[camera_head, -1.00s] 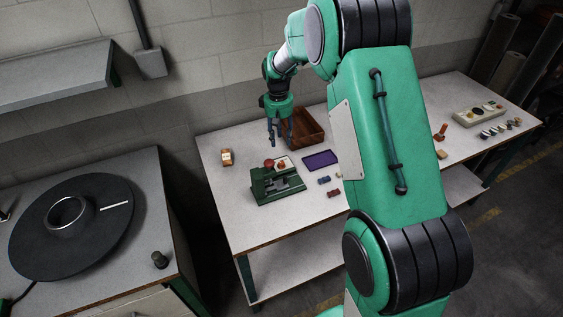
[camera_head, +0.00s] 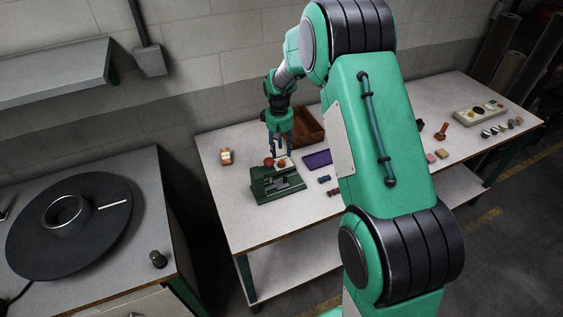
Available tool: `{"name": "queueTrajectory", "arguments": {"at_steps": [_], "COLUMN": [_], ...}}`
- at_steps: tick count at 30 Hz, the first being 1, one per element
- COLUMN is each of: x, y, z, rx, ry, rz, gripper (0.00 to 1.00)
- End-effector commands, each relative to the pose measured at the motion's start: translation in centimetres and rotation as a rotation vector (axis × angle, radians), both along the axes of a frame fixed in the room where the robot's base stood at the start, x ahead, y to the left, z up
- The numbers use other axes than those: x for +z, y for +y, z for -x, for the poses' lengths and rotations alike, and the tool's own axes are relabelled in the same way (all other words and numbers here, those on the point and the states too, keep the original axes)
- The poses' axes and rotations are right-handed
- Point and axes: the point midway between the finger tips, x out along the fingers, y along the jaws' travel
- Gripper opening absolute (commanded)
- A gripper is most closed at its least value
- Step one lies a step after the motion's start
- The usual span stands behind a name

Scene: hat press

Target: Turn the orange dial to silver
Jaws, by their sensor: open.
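A small orange dial (camera_head: 281,163) sits on a pale plate at the back of the green press (camera_head: 268,194). A darker red round knob (camera_head: 268,162) is just left of it. My gripper (camera_head: 280,152) points down with its fingers apart, empty, close above the dial in the picture. I cannot tell whether the fingertips touch the dial or are around it. The silver mark and the dial's setting are too small to read.
A brown wooden box (camera_head: 310,127) stands behind my gripper and a purple tray (camera_head: 318,160) to its right. An orange-and-white block (camera_head: 227,156) lies left. Small blocks lie right of the press. A control panel (camera_head: 480,112) is far right.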

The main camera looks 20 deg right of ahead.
Motion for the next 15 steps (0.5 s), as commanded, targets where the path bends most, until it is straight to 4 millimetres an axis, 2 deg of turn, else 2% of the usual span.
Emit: {"name": "queueTrajectory", "arguments": {"at_steps": [1, 6, 15], "x": [-1.1, -3.6, -6.3], "y": [0.0, -0.1, -0.3], "z": [0.1, 0.0, 0.0], "rx": [0.000, 0.000, 0.000], "ry": [0.003, 0.002, 0.001], "rz": [0.000, -0.001, 0.000], "gripper": [0.40, 0.40, 0.40]}}
